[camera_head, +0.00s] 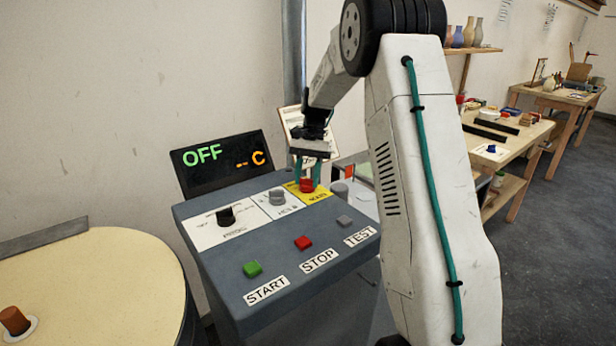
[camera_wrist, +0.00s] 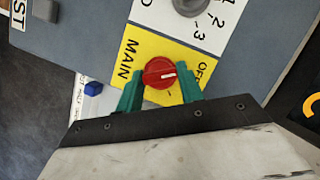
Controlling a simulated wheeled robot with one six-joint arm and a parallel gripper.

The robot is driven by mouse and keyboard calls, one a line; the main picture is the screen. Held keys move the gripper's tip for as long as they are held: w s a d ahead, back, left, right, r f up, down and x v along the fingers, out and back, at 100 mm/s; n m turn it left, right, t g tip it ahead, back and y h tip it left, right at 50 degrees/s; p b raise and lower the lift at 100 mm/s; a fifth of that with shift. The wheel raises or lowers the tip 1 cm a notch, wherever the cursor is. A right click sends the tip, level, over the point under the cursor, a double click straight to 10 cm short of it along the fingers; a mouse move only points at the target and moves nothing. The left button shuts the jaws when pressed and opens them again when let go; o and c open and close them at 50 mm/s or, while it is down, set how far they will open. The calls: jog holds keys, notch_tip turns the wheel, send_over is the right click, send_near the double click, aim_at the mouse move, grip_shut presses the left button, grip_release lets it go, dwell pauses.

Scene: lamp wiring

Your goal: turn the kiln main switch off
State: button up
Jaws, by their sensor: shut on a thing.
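The kiln main switch is a red round knob (camera_wrist: 160,73) on a yellow plate (camera_wrist: 141,45) marked MAIN and OFF. In the wrist view, its white pointer mark lies roughly sideways, towards the right. In the head view, the red knob (camera_head: 306,185) sits at the back right of the grey control panel (camera_head: 220,284). My gripper (camera_wrist: 160,84) has a green finger on each side of the knob and is shut on it. In the head view, my gripper (camera_head: 307,172) reaches down onto the knob from above. The display (camera_head: 228,164) reads OFF and "-- C".
The panel also has a black knob (camera_head: 226,216), a grey knob (camera_head: 277,197), a green START button (camera_head: 252,269), a red STOP button (camera_head: 303,242) and a grey TEST button (camera_head: 344,221). A round cream-topped drum (camera_head: 100,285) stands at left. Workbenches line the right.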

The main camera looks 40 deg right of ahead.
jog(key=shift+n+h, duration=0.4)
jog(key=shift+n, duration=0.7)
jog(key=o, duration=1)
jog(key=v, duration=0.8)
jog(key=shift+w+f, duration=0.1)
jog(key=shift+w, duration=0.1)
